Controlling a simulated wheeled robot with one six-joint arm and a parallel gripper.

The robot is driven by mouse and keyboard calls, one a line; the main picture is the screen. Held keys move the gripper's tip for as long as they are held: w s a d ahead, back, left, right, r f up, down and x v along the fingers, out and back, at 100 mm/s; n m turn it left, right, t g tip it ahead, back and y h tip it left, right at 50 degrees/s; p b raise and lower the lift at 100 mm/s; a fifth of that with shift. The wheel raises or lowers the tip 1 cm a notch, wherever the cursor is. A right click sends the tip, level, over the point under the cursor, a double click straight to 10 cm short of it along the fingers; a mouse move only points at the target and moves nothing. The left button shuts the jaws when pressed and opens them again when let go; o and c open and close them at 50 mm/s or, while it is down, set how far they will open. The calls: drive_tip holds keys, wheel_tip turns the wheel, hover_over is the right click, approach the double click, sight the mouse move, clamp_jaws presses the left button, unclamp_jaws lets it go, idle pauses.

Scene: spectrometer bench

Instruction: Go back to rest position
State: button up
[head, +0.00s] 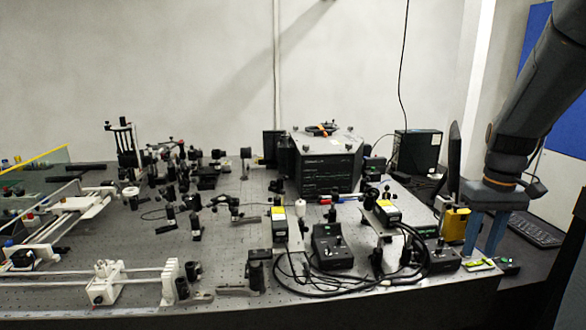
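My gripper (481,252) hangs at the right side of the head view, at the end of my dark grey arm. Its two blue-grey fingers point down and stand apart, with nothing visible held between them. The fingertips are over the right front part of the optical bench (225,245), just above a small yellow-green item (480,265) in the picture. I cannot tell the exact height of the tips above the bench. A yellow box (455,223) shows just left of the fingers.
A black hexagonal instrument (325,165) stands at the bench's back middle. Black control boxes (331,247) and looped cables lie at the front right. White rails (75,212) and optic mounts (170,165) fill the left.

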drive_tip(key=s+a+f, duration=0.2)
drive_tip(key=s+a, duration=0.1)
drive_tip(key=a, duration=0.6)
drive_tip(key=s+a+f+n+t, duration=0.1)
drive_tip(key=s+a+f, duration=0.2)
drive_tip(key=a, duration=0.6)
drive_tip(key=s+a+f, duration=0.2)
drive_tip(key=s+a, duration=0.2)
drive_tip(key=a, duration=0.4)
drive_tip(key=shift+a+f, duration=0.2)
drive_tip(key=shift+a, duration=0.2)
